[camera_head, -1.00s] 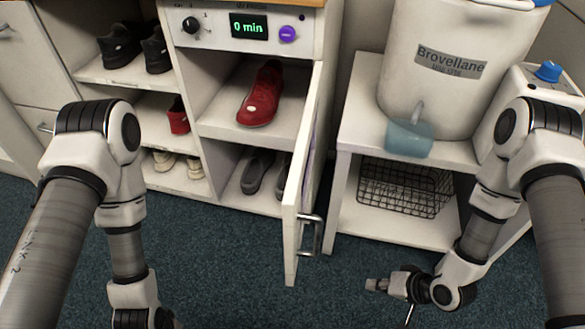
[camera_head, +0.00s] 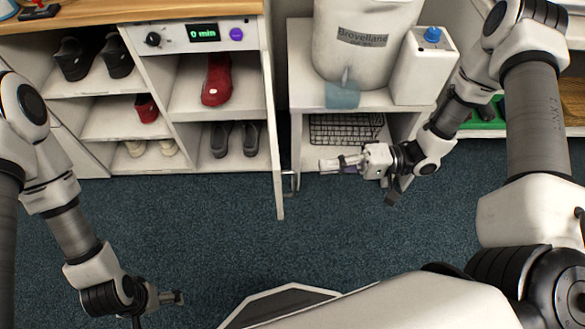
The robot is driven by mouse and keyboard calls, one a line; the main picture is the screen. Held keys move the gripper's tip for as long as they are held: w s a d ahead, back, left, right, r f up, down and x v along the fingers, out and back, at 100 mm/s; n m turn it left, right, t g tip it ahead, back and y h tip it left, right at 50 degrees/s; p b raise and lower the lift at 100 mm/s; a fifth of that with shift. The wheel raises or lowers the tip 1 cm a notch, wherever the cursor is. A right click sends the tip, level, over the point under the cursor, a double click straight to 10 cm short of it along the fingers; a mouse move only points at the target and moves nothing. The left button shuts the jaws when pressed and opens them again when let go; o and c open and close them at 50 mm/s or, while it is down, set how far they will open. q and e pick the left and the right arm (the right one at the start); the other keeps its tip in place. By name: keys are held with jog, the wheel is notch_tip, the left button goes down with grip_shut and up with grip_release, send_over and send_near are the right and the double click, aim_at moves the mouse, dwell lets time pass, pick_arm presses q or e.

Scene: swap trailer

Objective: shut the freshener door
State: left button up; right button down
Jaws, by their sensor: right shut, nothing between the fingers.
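The freshener door (camera_head: 270,125) stands open and shows nearly edge-on in the head view, projecting toward me from the right side of the freshener. Its metal handle (camera_head: 290,183) is on the door's right face, near the lower front end. The freshener panel (camera_head: 180,36) has a green "0 min" display, a black knob and a purple button. A red shoe (camera_head: 217,80) sits inside on the upper shelf. My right gripper (camera_head: 325,165) is shut and empty, right of the door and handle, apart from them. My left gripper (camera_head: 176,297) is low over the floor, well left of the door; its finger gap is unclear.
A white stand (camera_head: 298,100) right of the door bears a Brovellane container (camera_head: 365,40), a bluish cup (camera_head: 342,95) and a white canister (camera_head: 424,68). A wire basket (camera_head: 345,128) is on its lower level. Shoes fill the left cubbies. The carpet (camera_head: 215,235) in front is clear.

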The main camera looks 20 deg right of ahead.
jog(key=b+x, duration=0.1)
jog(key=x, duration=0.7)
